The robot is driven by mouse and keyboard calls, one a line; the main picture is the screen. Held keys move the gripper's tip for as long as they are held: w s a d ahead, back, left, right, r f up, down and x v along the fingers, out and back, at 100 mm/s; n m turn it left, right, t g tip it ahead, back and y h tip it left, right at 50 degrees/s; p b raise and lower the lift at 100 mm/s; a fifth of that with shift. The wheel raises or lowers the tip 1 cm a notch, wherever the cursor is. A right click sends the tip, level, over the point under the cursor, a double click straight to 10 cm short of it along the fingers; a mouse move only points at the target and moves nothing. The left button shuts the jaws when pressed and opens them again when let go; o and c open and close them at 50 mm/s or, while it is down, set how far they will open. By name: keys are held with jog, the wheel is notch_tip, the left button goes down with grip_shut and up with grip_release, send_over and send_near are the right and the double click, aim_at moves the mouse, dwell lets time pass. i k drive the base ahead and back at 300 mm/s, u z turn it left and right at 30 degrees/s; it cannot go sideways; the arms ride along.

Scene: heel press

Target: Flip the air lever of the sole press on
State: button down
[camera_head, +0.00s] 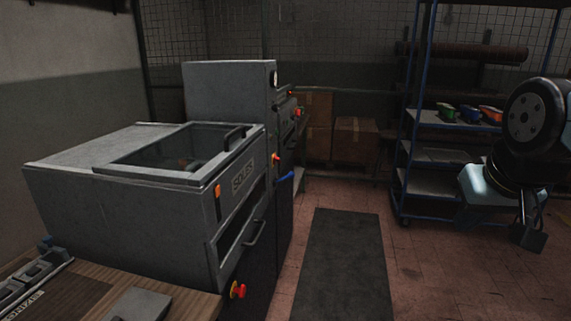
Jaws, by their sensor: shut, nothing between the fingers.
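A grey machine (130,190) with a windowed lid and a label that seems to read "SOLES" stands at the left. An orange switch (217,191) is at its front corner, and a red knob (237,290) is low on its front. A taller grey machine (225,88) with a round gauge stands behind it. A small blue part (286,177) shows on that side. I cannot tell which part is the air lever. My gripper (529,238) hangs at the far right, shut and empty, well apart from both machines.
A dark mat (343,262) lies on the clear tiled floor between the machines and my arm. A blue-framed shelf (440,160) with coloured items stands behind my arm. Cardboard boxes (354,139) stand at the back. A wooden bench (185,302) is at the front left.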

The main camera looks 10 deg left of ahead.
aim_at(291, 175)
jog(key=z, duration=0.1)
jog(key=i, duration=1.7)
jog(key=u, duration=1.6)
jog(key=k, duration=0.9)
jog(key=u, duration=0.15)
jog(key=i, duration=0.9)
jog(key=z, duration=0.1)
